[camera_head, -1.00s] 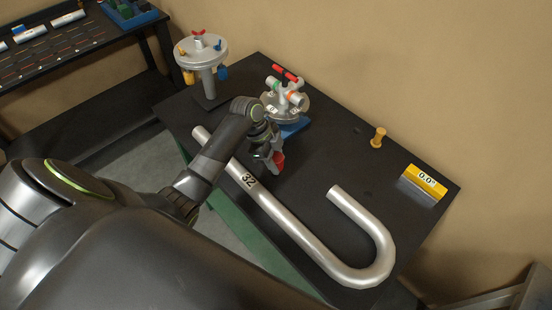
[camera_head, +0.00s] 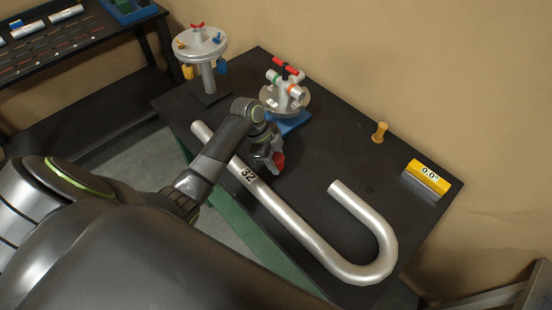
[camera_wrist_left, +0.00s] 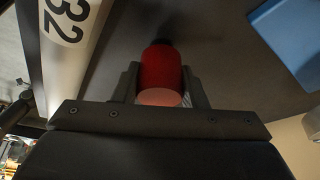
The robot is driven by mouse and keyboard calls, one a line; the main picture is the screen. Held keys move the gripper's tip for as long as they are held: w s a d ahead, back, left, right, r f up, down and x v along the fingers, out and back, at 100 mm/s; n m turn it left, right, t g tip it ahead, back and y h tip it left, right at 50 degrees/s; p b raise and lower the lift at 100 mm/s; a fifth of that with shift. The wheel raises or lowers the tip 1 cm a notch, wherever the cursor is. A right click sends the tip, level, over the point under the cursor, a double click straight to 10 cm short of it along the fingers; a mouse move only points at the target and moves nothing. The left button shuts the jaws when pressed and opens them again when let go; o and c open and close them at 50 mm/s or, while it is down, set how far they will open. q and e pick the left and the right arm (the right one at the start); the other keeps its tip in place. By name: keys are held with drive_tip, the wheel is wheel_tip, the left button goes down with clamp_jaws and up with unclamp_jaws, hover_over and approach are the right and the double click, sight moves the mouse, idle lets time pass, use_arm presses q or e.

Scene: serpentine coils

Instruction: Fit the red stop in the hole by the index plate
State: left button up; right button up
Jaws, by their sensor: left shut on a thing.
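My left gripper (camera_head: 275,163) is shut on the red stop (camera_head: 279,160), just beyond the straight leg of the steel tube. In the left wrist view the red stop (camera_wrist_left: 160,72) is a short cylinder between the two fingers (camera_wrist_left: 160,85). A dark patch shows at its far end; I cannot tell whether this is the hole or shadow, or whether the stop touches the table. The round grey index plate (camera_head: 270,101), with labels, stands on a blue base (camera_head: 295,124) behind the gripper. My right gripper is not in view.
A J-shaped steel tube (camera_head: 300,228) marked 32 lies along the table (camera_head: 330,155), close beside the gripper. A round-topped stand (camera_head: 200,45) is at the back left.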

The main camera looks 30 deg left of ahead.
use_arm(q)
drive_tip(key=shift+f, duration=0.25)
idle(0.3)
drive_tip(key=shift+f+b, duration=0.4)
drive_tip(key=shift+f, duration=0.1)
drive_tip(key=shift+f, duration=0.1)
drive_tip(key=o, duration=1.4)
drive_tip(key=shift+b+v, duration=1.45)
drive_tip(key=shift+v, duration=7.25)
drive_tip(key=shift+s, duration=0.1)
